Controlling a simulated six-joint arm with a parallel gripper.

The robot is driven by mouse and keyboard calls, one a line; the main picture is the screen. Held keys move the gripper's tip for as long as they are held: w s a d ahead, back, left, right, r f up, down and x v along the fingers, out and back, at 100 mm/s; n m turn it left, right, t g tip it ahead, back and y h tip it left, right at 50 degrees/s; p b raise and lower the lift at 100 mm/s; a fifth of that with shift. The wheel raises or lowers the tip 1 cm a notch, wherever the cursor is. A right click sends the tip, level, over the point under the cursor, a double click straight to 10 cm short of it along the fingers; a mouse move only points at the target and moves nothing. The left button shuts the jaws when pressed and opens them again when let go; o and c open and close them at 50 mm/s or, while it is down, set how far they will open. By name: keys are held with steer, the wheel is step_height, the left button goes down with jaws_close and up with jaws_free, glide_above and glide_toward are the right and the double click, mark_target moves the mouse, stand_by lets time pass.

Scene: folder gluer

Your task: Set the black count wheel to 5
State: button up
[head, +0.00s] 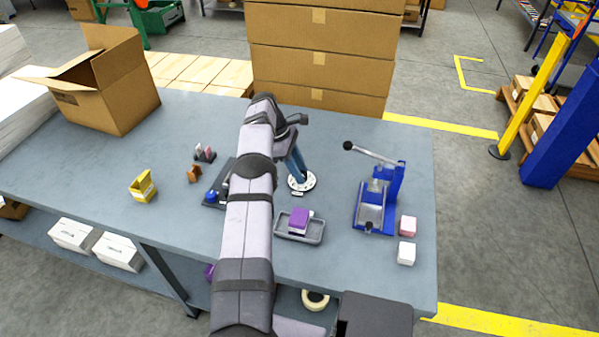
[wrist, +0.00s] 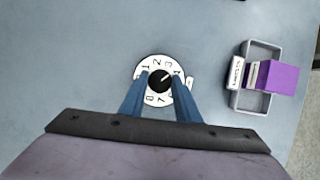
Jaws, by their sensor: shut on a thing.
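A round white dial (wrist: 141,76) with black numbers around its rim lies on the grey table, and it also shows in the head view (head: 309,184). At its centre is the black count wheel (wrist: 160,81). A white mark on the wheel points to the upper right in the wrist view, towards the 3 and 4 side. My gripper (wrist: 161,86) has its blue fingers on both sides of the wheel and is shut on it. The fingers hide some numbers on the lower right and left. In the head view my gripper (head: 299,176) covers the wheel.
A grey tray (head: 282,233) with a purple block (head: 299,220) sits close to the dial. A blue lever press (head: 392,190) stands to the right, with small pink and white boxes (head: 406,252). A yellow holder (head: 143,187) and an open carton (head: 120,88) are left.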

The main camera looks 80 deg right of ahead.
steer(key=o, duration=1)
steer(key=shift+r, duration=0.15)
steer(key=shift+r, duration=0.6)
steer(key=shift+r+p, duration=1.25)
steer(key=shift+r, duration=3.05)
